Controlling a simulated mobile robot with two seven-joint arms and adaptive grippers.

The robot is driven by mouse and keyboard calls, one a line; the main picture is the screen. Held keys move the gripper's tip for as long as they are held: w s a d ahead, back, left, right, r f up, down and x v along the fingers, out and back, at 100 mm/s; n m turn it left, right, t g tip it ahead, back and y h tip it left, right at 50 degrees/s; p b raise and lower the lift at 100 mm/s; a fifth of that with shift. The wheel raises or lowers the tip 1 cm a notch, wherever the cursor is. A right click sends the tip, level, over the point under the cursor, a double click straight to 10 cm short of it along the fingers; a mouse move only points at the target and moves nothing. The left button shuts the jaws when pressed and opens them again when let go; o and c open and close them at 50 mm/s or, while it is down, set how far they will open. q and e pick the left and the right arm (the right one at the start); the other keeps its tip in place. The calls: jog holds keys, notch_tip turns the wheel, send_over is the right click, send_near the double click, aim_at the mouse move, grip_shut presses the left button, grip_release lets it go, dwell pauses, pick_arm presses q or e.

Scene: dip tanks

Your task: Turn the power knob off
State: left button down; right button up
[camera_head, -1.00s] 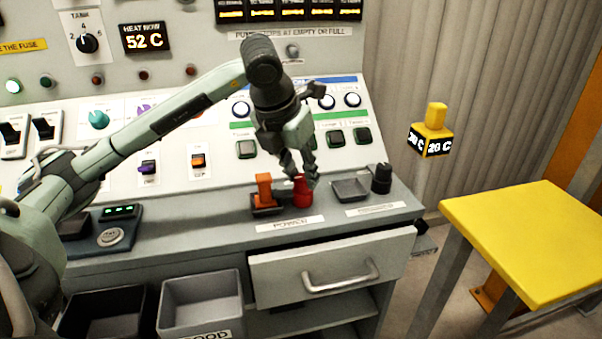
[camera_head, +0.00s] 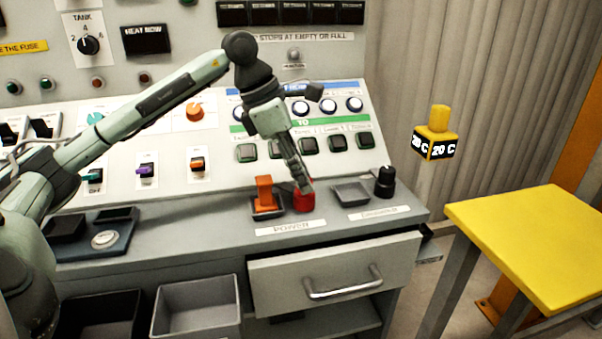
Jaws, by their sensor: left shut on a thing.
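The red power knob (camera_head: 304,202) stands on the console ledge behind the label reading POWER (camera_head: 291,227). My left gripper (camera_head: 303,187) reaches down from above and is shut on the red knob, its fingers covering the knob's top. The heat display (camera_head: 147,39) is dark, and so is the row of displays (camera_head: 290,13) at the top. My right gripper is not in view.
An orange switch (camera_head: 264,192) stands just left of the knob. A grey tray (camera_head: 351,193) and a black knob (camera_head: 384,181) stand to its right. Below is a drawer (camera_head: 334,272), slightly out. A yellow table (camera_head: 530,240) stands at right.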

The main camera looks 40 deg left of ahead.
aim_at(281, 186)
pick_arm(q)
jog(key=shift+w+r+m+g+h, duration=0.1)
jog(key=shift+m+g+h, duration=0.2)
jog(key=shift+m, duration=0.7)
jog(key=shift+m+g+p, duration=0.3)
jog(key=shift+m+p, duration=0.2)
jog(key=shift+m, duration=0.3)
jog(key=shift+w+m+g+h+p, duration=0.1)
jog(key=shift+m+g+h+p, duration=0.35)
jog(key=shift+m, duration=1.55)
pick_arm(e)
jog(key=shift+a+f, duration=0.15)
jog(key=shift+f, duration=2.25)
pick_arm(q)
jog(key=shift+g+y, duration=0.25)
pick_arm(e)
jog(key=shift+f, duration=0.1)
pick_arm(q)
jog(key=c, duration=1.2)
grip_release()
jog(key=shift+a, duration=0.15)
jog(key=v, duration=1.1)
jog(key=shift+a+r, duration=0.15)
jog(key=shift+r, duration=0.2)
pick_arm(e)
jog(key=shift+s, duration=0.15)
